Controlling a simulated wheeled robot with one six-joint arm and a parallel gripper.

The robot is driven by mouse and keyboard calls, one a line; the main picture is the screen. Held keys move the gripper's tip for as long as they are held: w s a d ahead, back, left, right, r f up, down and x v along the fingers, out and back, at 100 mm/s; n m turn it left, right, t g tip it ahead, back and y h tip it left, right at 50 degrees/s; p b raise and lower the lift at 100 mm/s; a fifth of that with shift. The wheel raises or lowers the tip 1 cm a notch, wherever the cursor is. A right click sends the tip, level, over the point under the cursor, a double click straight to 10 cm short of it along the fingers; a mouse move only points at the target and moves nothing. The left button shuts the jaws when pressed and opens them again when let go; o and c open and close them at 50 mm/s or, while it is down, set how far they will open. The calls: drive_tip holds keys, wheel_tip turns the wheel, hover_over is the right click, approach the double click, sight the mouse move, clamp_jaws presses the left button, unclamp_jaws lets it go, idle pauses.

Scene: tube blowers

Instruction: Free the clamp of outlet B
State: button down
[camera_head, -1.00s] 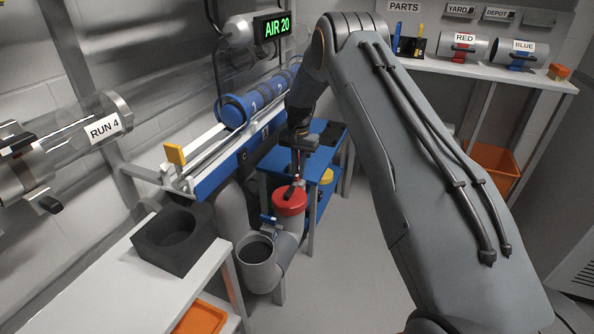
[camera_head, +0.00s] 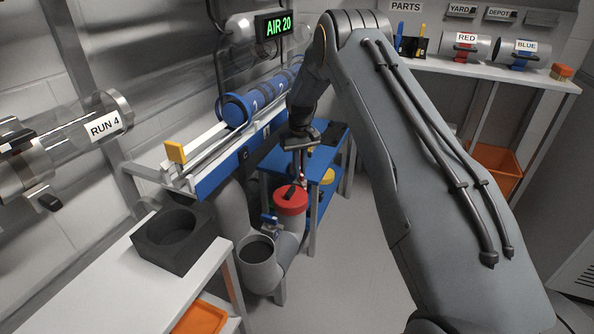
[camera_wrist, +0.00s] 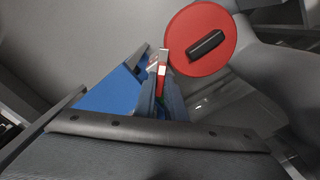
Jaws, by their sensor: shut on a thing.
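My gripper (camera_head: 303,172) reaches down behind the front bench, close above a red round cap (camera_head: 290,200) with a black bar handle. In the wrist view my gripper (camera_wrist: 163,85) is shut on a slim red piece (camera_wrist: 163,68) with a pale end; I cannot tell whether it is a tool or a clamp lever. The red cap (camera_wrist: 201,40) lies just beyond and to the right of it, apart from it in the picture. The cap sits on a grey pipe (camera_head: 258,262) with a blue clamp lever (camera_head: 268,219) at its side. No outlet B label reads clearly.
A blue rail (camera_head: 225,172) with lettered marks runs left of my gripper, beside a blue table (camera_head: 328,160). A black block with a round recess (camera_head: 175,237) stands on the front bench. The floor (camera_head: 345,270) right of the pipe is clear.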

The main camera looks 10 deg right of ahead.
drive_tip(key=n, duration=0.4)
drive_tip(key=shift+w+a+n, duration=0.1)
drive_tip(key=shift+n, duration=0.2)
drive_tip(key=n, duration=0.4)
drive_tip(key=shift+r, duration=0.1)
drive_tip(key=shift+n, duration=0.3)
drive_tip(key=c, duration=1.8)
unclamp_jaws()
wheel_tip(320, 180, up, 8)
drive_tip(key=shift+f, duration=0.15)
